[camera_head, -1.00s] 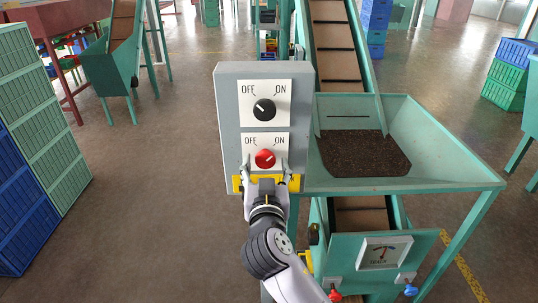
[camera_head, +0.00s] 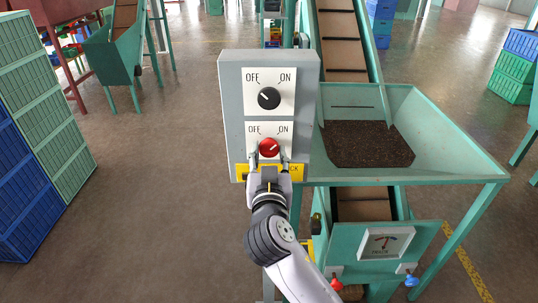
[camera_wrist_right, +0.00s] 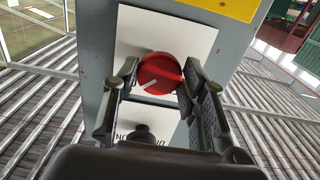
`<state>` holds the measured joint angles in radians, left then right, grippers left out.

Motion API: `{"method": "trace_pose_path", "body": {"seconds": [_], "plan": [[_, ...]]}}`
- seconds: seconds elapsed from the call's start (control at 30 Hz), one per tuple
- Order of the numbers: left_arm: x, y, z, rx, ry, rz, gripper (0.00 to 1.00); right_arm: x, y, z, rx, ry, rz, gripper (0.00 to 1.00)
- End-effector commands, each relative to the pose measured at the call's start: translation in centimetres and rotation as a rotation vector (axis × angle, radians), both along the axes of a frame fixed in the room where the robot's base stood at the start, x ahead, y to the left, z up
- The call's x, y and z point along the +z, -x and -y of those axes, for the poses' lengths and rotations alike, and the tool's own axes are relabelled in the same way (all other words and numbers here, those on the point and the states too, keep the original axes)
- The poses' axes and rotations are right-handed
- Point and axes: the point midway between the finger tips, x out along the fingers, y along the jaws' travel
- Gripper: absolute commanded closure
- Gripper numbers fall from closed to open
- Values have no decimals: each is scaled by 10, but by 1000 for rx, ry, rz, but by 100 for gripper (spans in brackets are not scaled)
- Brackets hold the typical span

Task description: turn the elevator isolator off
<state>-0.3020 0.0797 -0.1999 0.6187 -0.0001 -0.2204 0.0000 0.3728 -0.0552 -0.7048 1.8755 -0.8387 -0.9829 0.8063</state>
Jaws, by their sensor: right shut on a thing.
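A grey control box (camera_head: 233,130) stands at the centre of the head view. Its lower white plate carries a red knob (camera_head: 269,147) marked OFF on the left and ON on the right. The knob's white line points up and right, toward ON; in the wrist view the red knob (camera_wrist_right: 160,73) appears upside down. My right gripper (camera_head: 270,157) is shut on the red knob, with one finger on each side. The upper black knob (camera_head: 269,98) points toward OFF. My left gripper is not in view.
A yellow label (camera_head: 241,172) below the red knob is partly hidden by my gripper. A green hopper (camera_head: 462,163) of dark grains and an inclined conveyor (camera_head: 339,51) stand right of the box. Green and blue crates (camera_head: 62,130) are stacked at left. Floor between is clear.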

Motion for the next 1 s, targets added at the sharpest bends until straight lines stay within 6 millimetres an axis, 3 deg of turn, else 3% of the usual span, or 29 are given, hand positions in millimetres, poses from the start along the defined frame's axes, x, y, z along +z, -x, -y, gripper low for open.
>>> {"method": "trace_pose_path", "body": {"seconds": [0.1,0.47,1.0], "plan": [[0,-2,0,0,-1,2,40,0,0,0,0,0,1,89],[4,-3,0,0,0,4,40,1,0,0,-1,63,1,89],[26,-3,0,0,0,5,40,4,0,1,2,508,1,89]]}}
